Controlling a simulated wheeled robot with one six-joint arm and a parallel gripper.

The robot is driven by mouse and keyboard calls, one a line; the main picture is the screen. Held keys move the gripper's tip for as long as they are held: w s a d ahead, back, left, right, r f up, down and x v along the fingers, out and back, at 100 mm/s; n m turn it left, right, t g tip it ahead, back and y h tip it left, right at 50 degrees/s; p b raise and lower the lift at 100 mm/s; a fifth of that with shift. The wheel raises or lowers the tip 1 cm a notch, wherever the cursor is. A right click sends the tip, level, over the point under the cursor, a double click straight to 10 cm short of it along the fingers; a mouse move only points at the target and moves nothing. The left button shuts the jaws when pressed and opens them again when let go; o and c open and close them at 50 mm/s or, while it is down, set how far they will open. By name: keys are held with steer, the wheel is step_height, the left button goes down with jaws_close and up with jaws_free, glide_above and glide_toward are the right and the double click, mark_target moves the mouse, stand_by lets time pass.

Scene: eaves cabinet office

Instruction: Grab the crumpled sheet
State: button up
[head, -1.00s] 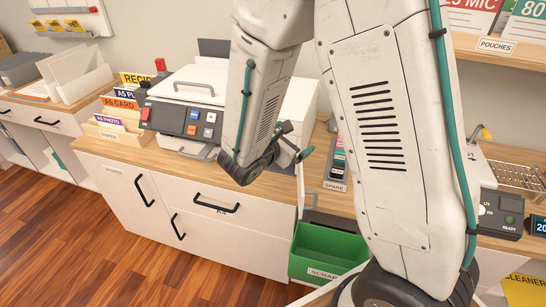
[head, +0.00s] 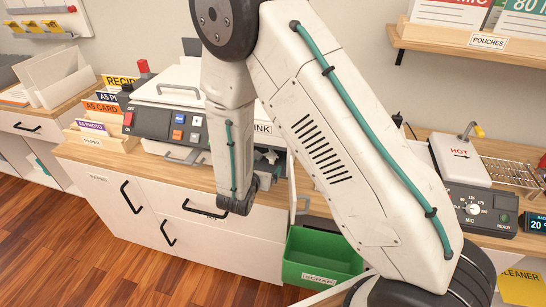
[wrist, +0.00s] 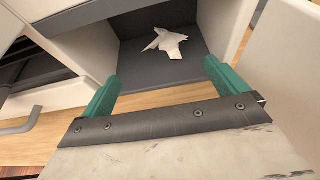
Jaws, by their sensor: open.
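The crumpled sheet (wrist: 167,42) is white and creased. In the wrist view it lies on the dark grey floor of an open compartment (wrist: 143,62) with pale walls. My gripper (wrist: 162,76) has two green fingers spread wide apart with nothing between them. The fingers point toward the compartment, with the sheet beyond the fingertips and between their directions, apart from both.
A pale panel (wrist: 290,60) stands close to the right finger in the wrist view. A grey handle (wrist: 22,124) is at left. In the head view, a green SCRAP bin (head: 318,260) sits below the counter, and a HOT-marked device (head: 460,160) stands at right.

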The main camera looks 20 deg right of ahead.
mark_target(265, 161)
steer(key=x, duration=0.6)
steer(key=shift+d+r, duration=0.3)
steer(key=c, duration=1)
